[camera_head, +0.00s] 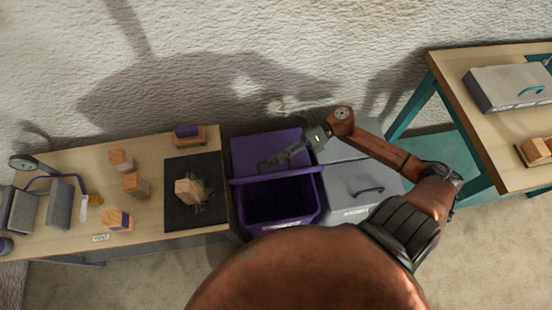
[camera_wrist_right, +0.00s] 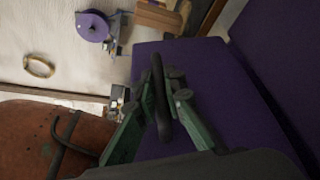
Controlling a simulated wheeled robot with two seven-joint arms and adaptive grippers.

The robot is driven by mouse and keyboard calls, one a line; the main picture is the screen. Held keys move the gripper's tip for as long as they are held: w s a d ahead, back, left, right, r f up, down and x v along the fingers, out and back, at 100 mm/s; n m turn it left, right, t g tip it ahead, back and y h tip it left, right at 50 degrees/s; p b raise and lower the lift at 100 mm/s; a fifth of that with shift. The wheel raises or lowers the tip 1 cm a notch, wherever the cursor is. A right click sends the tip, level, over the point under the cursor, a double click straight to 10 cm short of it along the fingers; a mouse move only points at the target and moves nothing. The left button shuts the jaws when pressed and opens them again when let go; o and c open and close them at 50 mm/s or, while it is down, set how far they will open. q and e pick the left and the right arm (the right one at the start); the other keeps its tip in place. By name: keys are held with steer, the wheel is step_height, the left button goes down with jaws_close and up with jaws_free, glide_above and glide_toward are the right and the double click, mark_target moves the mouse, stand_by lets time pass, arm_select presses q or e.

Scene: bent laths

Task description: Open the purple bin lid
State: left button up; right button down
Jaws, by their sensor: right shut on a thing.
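The purple bin (camera_head: 318,190) stands on the floor beside the left table, with its dark inside visible from above. Its purple lid (camera_head: 250,145) is tilted up behind the opening, and it fills much of the right wrist view (camera_wrist_right: 205,65). My right gripper (camera_head: 268,163) reaches in from the right over the lid. In the wrist view its green fingers (camera_wrist_right: 168,100) are shut on the lid's dark bar handle (camera_wrist_right: 159,75). The left gripper is not in view.
A grey bin (camera_head: 345,183) with a dark handle stands right of the purple bin, under my right arm. The left table (camera_head: 75,220) holds a black mat (camera_head: 215,215) and several wooden blocks. Another table (camera_head: 470,125) with a grey case stands at right. The wall is close behind.

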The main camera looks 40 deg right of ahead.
steer(key=shift+w+d, duration=0.15)
steer(key=shift+w, duration=0.1)
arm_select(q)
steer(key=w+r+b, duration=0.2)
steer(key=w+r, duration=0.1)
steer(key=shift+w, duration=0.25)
arm_select(e)
steer(key=w+m, duration=0.1)
steer(key=w+d+m+y, duration=0.1)
steer(key=w+d+m, duration=0.1)
steer(key=w, duration=0.1)
steer(key=shift+d+f+g+y, duration=0.15)
steer(key=shift+d+g+y, duration=0.1)
steer(key=shift+g+y, duration=0.05)
steer(key=c, duration=2)
jaws_free()
steer(key=d, duration=0.4)
steer(key=s+d, duration=0.1)
steer(key=d, duration=0.3)
steer(key=s+d+r, duration=0.1)
steer(key=d, duration=0.2)
steer(key=shift+d+r, duration=0.1)
steer(key=shift+d, duration=0.3)
